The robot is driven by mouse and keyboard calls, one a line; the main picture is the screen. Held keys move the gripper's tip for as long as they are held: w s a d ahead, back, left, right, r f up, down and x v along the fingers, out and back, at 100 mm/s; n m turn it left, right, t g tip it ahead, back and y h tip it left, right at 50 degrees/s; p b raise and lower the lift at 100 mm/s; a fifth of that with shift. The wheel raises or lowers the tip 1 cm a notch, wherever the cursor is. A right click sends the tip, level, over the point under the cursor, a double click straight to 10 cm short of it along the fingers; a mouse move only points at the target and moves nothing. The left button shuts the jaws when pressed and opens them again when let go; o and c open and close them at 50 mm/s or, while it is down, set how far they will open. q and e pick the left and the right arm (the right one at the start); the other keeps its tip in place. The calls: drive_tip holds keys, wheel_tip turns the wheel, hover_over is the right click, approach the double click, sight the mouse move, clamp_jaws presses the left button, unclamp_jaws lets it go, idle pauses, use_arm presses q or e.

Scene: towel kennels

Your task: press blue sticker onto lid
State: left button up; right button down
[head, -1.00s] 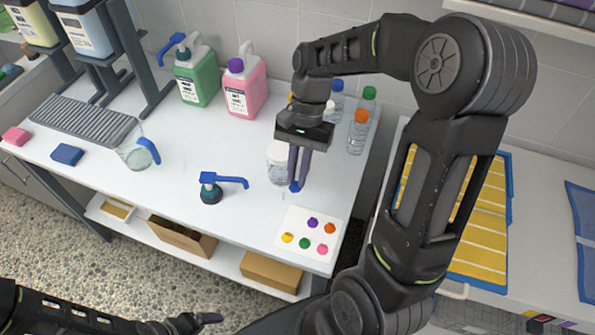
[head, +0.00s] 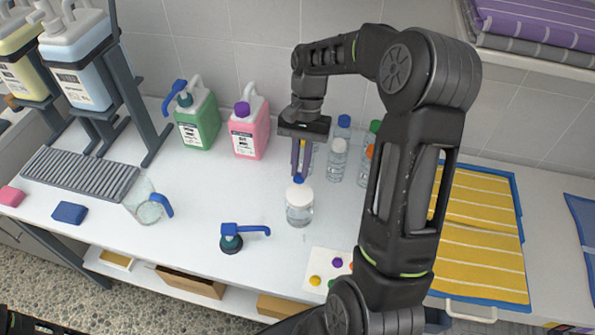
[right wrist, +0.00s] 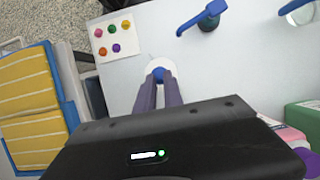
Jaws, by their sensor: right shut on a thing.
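My right gripper (head: 299,174) is shut on the small round blue sticker (head: 299,180), which shows between its fingertips. In the right wrist view the blue sticker (right wrist: 158,74) is at the tips, over a white lid (right wrist: 153,64). In the head view the white lid (head: 299,192) sits on a clear bottle (head: 299,214) standing on the counter, just under the fingertips. I cannot tell whether the sticker touches the lid. The sticker card (right wrist: 114,38) lies flat with several coloured dots. My left gripper is not in view.
A blue-topped pump (head: 231,240) stands left of the bottle. Several capped bottles (head: 338,160) stand behind it. Green (head: 197,122) and pink (head: 248,130) jugs stand at the back. A glass jug (head: 146,207) and a blue sponge (head: 70,212) are further left. Yellow towels (head: 480,235) lie right.

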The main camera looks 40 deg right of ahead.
sight(300, 194)
drive_tip(key=shift+s+d, duration=0.1)
drive_tip(key=shift+s, duration=0.2)
drive_tip(key=shift+w+f, duration=0.1)
drive_tip(key=shift+w, duration=0.1)
drive_tip(key=shift+s+f+b, duration=0.1)
drive_tip(key=shift+f+b, duration=0.7)
wheel_tip(300, 194, down, 2)
drive_tip(key=shift+f+b, duration=0.1)
drive_tip(key=shift+b, duration=0.75)
drive_tip(key=shift+f+b, duration=0.35)
drive_tip(key=shift+f, duration=0.15)
drive_tip(key=shift+f, duration=0.5)
drive_tip(key=c, duration=1.4)
unclamp_jaws()
drive_tip(key=shift+o, duration=0.5)
